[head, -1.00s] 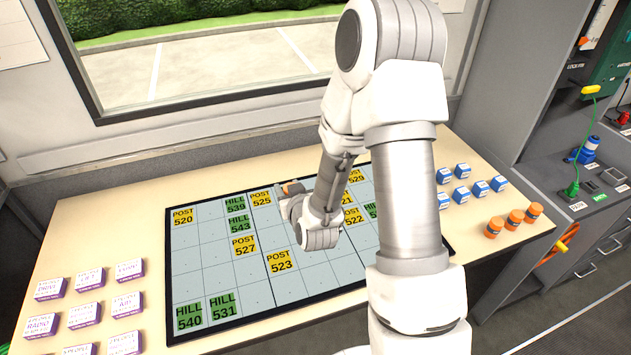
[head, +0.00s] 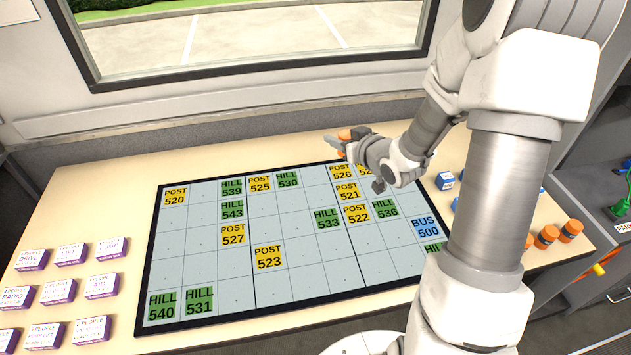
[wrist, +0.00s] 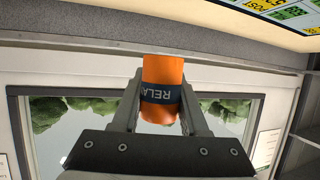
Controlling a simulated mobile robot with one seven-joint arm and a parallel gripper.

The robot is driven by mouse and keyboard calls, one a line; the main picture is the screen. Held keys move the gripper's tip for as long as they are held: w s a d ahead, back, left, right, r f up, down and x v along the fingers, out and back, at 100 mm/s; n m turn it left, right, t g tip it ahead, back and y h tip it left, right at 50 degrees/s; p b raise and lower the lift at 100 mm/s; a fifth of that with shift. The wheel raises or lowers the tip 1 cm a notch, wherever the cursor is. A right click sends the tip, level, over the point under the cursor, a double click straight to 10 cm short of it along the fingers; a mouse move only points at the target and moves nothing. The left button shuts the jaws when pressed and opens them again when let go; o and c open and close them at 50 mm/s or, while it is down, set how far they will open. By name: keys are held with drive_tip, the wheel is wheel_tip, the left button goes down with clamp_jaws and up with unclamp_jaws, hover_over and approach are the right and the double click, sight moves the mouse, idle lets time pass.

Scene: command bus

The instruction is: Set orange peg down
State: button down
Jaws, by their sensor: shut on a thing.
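The orange peg (wrist: 163,75) has a dark band with white lettering that reads upside down in the wrist view. My gripper (wrist: 160,100) is shut on it, with a finger on each side. The gridded board (head: 200,255) lies on the table and carries yellow POST tiles, green HILL tiles and a blue BUS tile. I cannot tell the peg's exact height above it.
Several orange pegs (head: 546,236) stand at the table's right side, near blue pieces (head: 444,181) partly hidden by my arm. Purple-and-white blocks (head: 72,254) fill the left side. A window and its wall stand behind the table (head: 110,180). Many board cells are empty.

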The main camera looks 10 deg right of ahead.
drive_tip(key=d+y+b, duration=0.1)
drive_tip(key=d, duration=0.2)
drive_tip(key=b, duration=0.3)
hover_over(310, 170)
drive_tip(key=shift+n, duration=0.3)
wheel_tip(310, 170, down, 7)
drive_tip(key=shift+w+f, duration=0.1)
drive_tip(key=shift+f, duration=2.1)
drive_tip(key=shift+b, duration=0.35)
drive_tip(key=shift+f+b, duration=0.4)
drive_tip(key=shift+f, duration=0.2)
